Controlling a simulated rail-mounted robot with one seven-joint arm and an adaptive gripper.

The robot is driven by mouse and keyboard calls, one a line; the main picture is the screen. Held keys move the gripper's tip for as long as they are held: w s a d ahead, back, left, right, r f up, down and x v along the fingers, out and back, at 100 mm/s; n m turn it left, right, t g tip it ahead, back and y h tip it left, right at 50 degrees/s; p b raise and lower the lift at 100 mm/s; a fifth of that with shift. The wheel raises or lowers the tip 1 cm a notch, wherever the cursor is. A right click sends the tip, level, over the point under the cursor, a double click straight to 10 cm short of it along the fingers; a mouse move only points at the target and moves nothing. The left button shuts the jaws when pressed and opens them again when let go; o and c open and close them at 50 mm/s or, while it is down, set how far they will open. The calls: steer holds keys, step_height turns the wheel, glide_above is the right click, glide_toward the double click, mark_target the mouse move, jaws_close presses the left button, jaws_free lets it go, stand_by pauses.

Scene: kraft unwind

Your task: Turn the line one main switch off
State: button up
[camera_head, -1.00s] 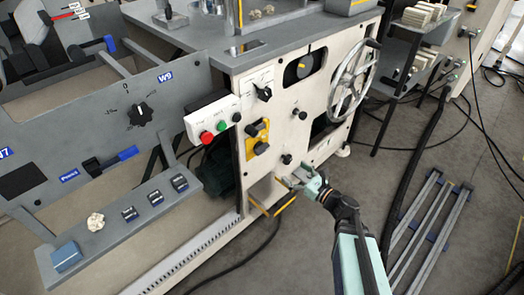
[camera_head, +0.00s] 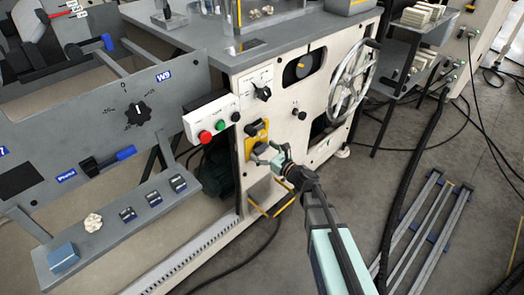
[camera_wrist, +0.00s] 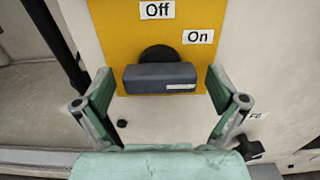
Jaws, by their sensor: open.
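In the wrist view the plate (camera_wrist: 110,35) carries an "Off" label (camera_wrist: 157,10) at the top and an "On" label (camera_wrist: 198,37) at upper right. A dark switch handle (camera_wrist: 150,78) lies level across the plate, with its round base partly hidden behind it. My gripper (camera_wrist: 160,92) is open, one finger on each side of the handle, with gaps showing. In the head view my gripper (camera_head: 273,156) is at the plate's lower part and partly hides it.
A box with red (camera_head: 205,136) and green (camera_head: 220,126) buttons sits just above left. A black knob (camera_head: 302,115) and a large handwheel (camera_head: 352,80) are to the right. A small black knob (camera_wrist: 248,148) shows at lower right in the wrist view.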

steer(key=shift+w+a, duration=0.15)
steer(key=c, duration=1.2)
steer(key=shift+o, duration=0.3)
